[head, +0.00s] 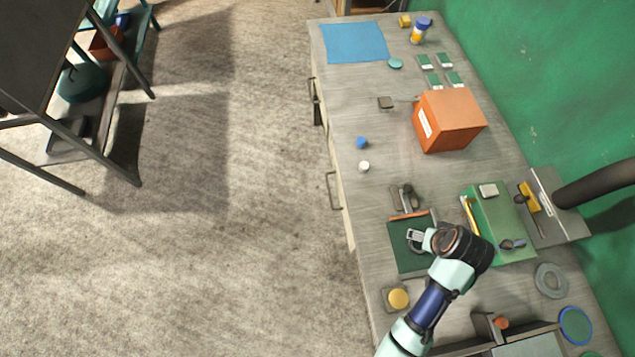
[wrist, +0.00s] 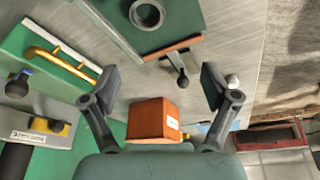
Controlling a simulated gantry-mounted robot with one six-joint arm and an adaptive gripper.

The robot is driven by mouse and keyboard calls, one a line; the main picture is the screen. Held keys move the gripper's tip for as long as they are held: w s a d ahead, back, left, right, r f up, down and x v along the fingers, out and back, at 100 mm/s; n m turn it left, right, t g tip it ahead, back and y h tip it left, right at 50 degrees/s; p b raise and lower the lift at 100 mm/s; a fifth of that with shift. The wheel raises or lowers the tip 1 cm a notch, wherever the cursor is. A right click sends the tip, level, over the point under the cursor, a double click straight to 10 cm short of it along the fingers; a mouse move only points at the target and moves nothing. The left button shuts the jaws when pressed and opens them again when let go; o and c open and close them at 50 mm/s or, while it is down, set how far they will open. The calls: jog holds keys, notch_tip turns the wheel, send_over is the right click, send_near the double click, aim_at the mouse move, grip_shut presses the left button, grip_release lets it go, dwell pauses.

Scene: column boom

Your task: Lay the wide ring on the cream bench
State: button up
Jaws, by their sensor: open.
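My gripper (head: 418,237) hangs above a dark green board (head: 402,258) on the long bench (head: 385,190). The wrist view shows my gripper (wrist: 160,78) open, its two fingers wide apart with nothing held between them. A thick dark grey ring (wrist: 147,12) lies on the dark green board (wrist: 185,15), off to the side of the fingers; in the head view my gripper partly hides it. A flat grey ring (head: 540,276) lies at the bench's right side. I cannot tell which ring is called wide. The bench has a greyish top and pale cream front.
An orange box (head: 448,120) stands farther along the bench. A green tray (head: 483,205) with tools lies right of my gripper. A blue-rimmed disc (head: 562,322) and a yellow round piece (head: 397,298) lie nearby. Bare bench top shows between the orange box and board.

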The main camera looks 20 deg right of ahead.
jog(key=w+a+r+n+t, duration=0.3)
jog(key=w+a+r, duration=0.6)
jog(key=w+a, duration=0.15)
jog(key=w+a+r+n+t+y, duration=0.1)
jog(key=a+r+t, duration=0.2)
jog(key=a+r, duration=0.5)
jog(key=a+r+n+t+y, duration=0.1)
jog(key=a+r+n+t, duration=0.1)
jog(key=a+r, duration=0.6)
jog(key=a+t, duration=0.1)
jog(key=a, duration=0.6)
jog(key=shift+w+a+r+n+t, duration=0.2)
jog(key=shift+w+r+n+t, duration=0.1)
jog(key=shift+w+t, duration=0.1)
jog(key=shift+o, duration=0.4)
